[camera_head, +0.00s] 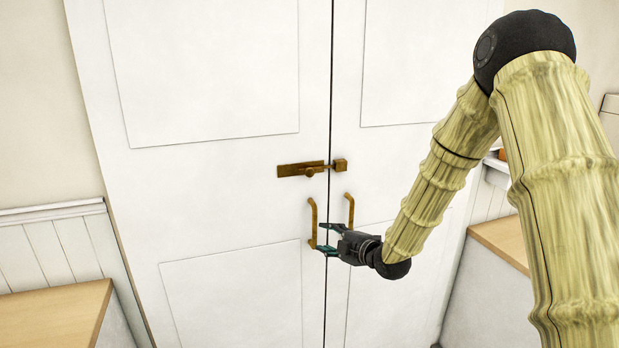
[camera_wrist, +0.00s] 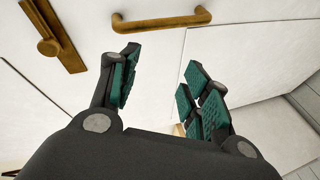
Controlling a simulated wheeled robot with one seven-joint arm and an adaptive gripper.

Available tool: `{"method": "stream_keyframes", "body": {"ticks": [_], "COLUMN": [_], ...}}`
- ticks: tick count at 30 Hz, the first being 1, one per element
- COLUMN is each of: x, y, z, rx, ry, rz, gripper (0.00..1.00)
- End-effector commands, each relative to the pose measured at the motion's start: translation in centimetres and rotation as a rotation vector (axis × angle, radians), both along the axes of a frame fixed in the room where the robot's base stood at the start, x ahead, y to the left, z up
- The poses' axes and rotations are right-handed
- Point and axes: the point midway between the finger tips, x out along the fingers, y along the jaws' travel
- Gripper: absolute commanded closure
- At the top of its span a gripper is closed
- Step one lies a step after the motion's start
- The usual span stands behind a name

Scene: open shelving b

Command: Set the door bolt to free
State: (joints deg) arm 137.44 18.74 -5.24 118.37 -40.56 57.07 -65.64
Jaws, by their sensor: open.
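The brass door bolt (camera_head: 292,170) is mounted on the left white door, with a round knob (camera_head: 310,172) near its right end. A thin bar appears to span the door seam to a brass keeper (camera_head: 341,165) on the right door. In the wrist view the bolt plate (camera_wrist: 66,38) is at the upper left with its knob (camera_wrist: 48,47), outside the fingers. My gripper (camera_head: 324,239) is open and empty, below the bolt, by the lower end of the left door handle (camera_head: 313,220). The open fingers also show in the wrist view (camera_wrist: 163,62).
A right door handle (camera_head: 351,208) stands just above my gripper. One handle (camera_wrist: 160,22) crosses the wrist view beyond the fingertips. Wooden-topped counters stand at the left (camera_head: 55,312) and right (camera_head: 503,240). The door face around the bolt is clear.

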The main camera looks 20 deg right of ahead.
Motion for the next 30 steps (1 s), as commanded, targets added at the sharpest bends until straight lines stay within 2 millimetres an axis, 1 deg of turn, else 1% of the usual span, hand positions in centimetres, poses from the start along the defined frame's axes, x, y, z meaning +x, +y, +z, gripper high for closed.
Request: {"method": "stream_keyframes", "body": {"ticks": [1,3,6,9,12,17,30], "x": [1.0,2.0,2.7,3.1,3.4,4.4,9.9], "y": [-0.6,-1.3,-2.0,-2.5,-2.6,-2.1,0.4], "z": [3.8,7.6,11.6,14.0,15.0,15.3,15.3], "rx": [-0.045,-0.107,-0.179,-0.225,-0.248,-0.252,-0.250], "ry": [-0.079,-0.170,-0.269,-0.332,-0.359,-0.365,-0.361], "rz": [0.023,0.051,0.079,0.094,0.101,0.104,0.102], "gripper": [0.53,0.53,0.53,0.53,0.53,0.53,0.53]}}
